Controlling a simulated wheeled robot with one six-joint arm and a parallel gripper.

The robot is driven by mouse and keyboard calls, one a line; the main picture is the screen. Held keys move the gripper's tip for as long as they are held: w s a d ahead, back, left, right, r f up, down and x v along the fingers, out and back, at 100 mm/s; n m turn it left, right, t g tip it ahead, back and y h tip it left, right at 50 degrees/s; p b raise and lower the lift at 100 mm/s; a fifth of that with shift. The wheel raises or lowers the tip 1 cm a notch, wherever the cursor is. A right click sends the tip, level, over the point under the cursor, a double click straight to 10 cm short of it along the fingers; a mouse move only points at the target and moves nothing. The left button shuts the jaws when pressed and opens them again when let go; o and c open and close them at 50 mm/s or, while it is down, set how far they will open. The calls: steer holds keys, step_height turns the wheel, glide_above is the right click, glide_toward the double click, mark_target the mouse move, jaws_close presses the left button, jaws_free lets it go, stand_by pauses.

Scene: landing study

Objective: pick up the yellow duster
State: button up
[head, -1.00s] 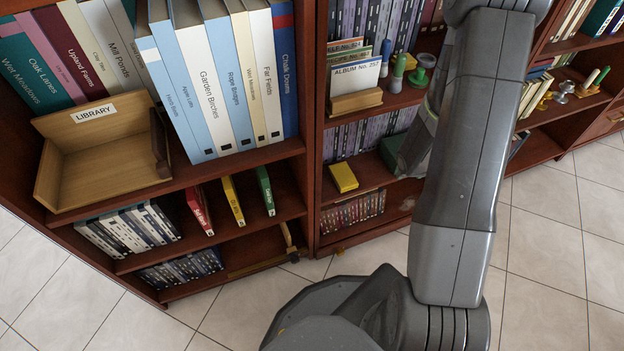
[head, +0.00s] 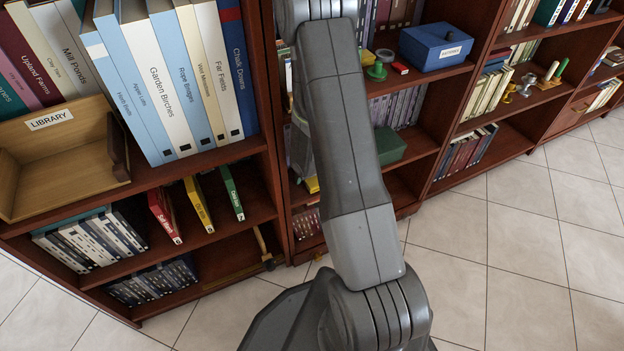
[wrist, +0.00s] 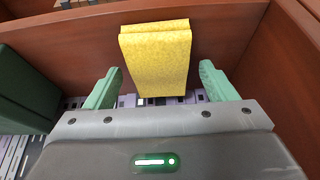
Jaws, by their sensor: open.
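The yellow duster (wrist: 157,58) is a folded, block-like yellow cloth in the middle of the wrist view. In the head view only a small yellow corner of it (head: 312,184) shows on a lower shelf, beside my arm. My gripper (wrist: 161,70) is open, with one green finger on each side of the duster in the picture. A gap shows between each finger and the duster, and I see no contact.
A dark green box (wrist: 25,90) stands left of the gripper in the wrist view; it also shows in the head view (head: 390,146). A wooden shelf panel (wrist: 225,38) rises behind the duster. Above, a blue box (head: 436,47) sits on a shelf. The tiled floor at right is clear.

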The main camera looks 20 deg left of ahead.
steer(key=shift+f, duration=0.2)
stand_by(0.4)
steer(key=c, duration=1.1)
